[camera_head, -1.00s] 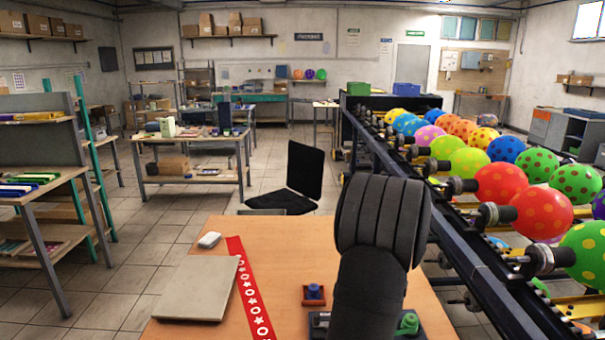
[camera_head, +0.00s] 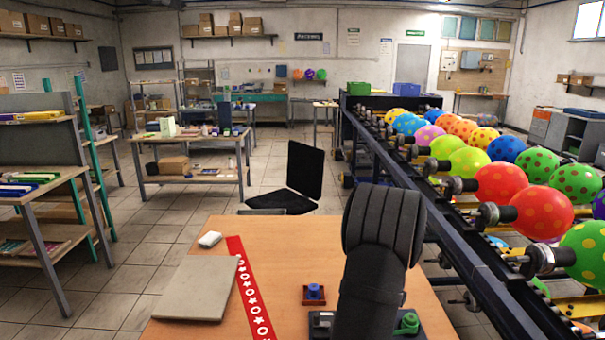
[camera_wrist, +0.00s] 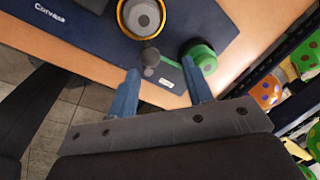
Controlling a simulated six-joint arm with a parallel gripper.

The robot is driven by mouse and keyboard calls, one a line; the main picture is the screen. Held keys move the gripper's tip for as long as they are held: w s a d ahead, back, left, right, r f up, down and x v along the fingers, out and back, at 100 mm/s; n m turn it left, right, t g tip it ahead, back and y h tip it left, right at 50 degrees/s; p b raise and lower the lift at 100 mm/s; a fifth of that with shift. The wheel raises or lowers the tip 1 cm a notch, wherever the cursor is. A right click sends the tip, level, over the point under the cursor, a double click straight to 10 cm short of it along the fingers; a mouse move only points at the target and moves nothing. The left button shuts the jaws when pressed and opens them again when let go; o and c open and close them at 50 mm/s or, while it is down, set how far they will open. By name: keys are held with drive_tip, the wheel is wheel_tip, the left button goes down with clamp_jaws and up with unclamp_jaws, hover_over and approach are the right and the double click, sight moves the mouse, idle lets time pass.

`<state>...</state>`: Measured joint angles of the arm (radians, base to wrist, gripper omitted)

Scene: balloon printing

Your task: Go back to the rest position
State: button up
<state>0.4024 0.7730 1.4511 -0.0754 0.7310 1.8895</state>
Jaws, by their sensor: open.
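In the wrist view my gripper (camera_wrist: 161,90) has its two blue fingers apart, with nothing held between them. Beyond the fingers is a dark blue board (camera_wrist: 85,35) on the orange table, carrying a round yellow-rimmed part with a grey knob (camera_wrist: 143,18) and a green knob (camera_wrist: 200,56). The green knob shows just past the right finger; I cannot tell whether they touch. In the head view my dark arm stands over the table's front right and hides the gripper and most of the board. The green knob also shows there (camera_head: 408,323).
A conveyor with spotted balloons (camera_head: 535,210) runs along the right. A black chair (camera_head: 304,172) stands behind the table.

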wheel_tip(320, 180, up, 13)
drive_tip(key=s+a, duration=0.2)
drive_tip(key=s+d+f+m+t+y, duration=0.1)
drive_tip(key=s+d+f+m, duration=0.1)
drive_tip(key=f, duration=0.4)
drive_tip(key=s+d+f+m+t+y, duration=0.1)
drive_tip(key=s+d+f+m, duration=0.2)
drive_tip(key=d+f, duration=0.3)
drive_tip(key=shift+f+m+t+y, duration=0.3)
drive_tip(key=shift+f+m+t, duration=0.1)
drive_tip(key=shift+m, duration=0.4)
idle(0.4)
